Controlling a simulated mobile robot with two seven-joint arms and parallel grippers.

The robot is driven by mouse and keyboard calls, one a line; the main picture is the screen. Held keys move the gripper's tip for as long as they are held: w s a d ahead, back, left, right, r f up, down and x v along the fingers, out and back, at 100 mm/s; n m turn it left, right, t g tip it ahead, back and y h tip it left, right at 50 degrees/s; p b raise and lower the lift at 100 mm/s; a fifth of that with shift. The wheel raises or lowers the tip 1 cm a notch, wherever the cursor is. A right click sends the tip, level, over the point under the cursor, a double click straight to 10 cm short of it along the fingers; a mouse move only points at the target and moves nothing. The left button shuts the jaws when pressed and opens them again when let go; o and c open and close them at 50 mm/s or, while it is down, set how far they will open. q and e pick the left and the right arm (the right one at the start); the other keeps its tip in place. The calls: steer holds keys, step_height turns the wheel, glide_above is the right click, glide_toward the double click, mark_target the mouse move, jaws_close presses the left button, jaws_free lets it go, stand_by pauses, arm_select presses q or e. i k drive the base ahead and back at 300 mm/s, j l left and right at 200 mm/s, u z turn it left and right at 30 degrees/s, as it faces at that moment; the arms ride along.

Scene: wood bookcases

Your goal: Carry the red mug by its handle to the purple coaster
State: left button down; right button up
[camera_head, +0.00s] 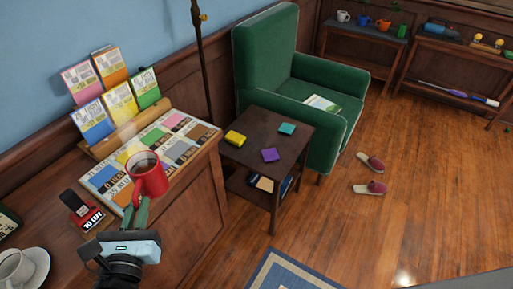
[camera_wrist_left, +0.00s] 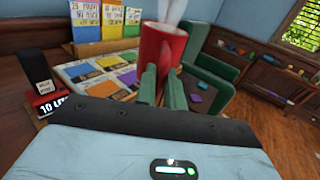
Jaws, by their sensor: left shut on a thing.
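The red mug (camera_head: 149,178) is upright with dark liquid and rising steam, above the front edge of the desk in the head view. It also shows in the wrist view (camera_wrist_left: 161,47). My left gripper (camera_head: 136,210) has its green fingers shut on the mug's handle, on the mug's near side; the fingers cover much of the handle. The purple coaster (camera_head: 270,155) lies flat on the small dark side table (camera_head: 284,142), to the right of the mug and apart from it. My right gripper is not in view.
A yellow coaster (camera_head: 235,138) and a teal coaster (camera_head: 287,129) share the side table. A green armchair (camera_head: 262,62) stands behind it. On the desk are a card rack, a colourful board, a red block (camera_head: 83,212) and a white cup on a saucer (camera_head: 39,262). A lamp pole (camera_head: 202,60) rises behind.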

mark_target(267, 158)
steer(key=i+l, duration=0.85)
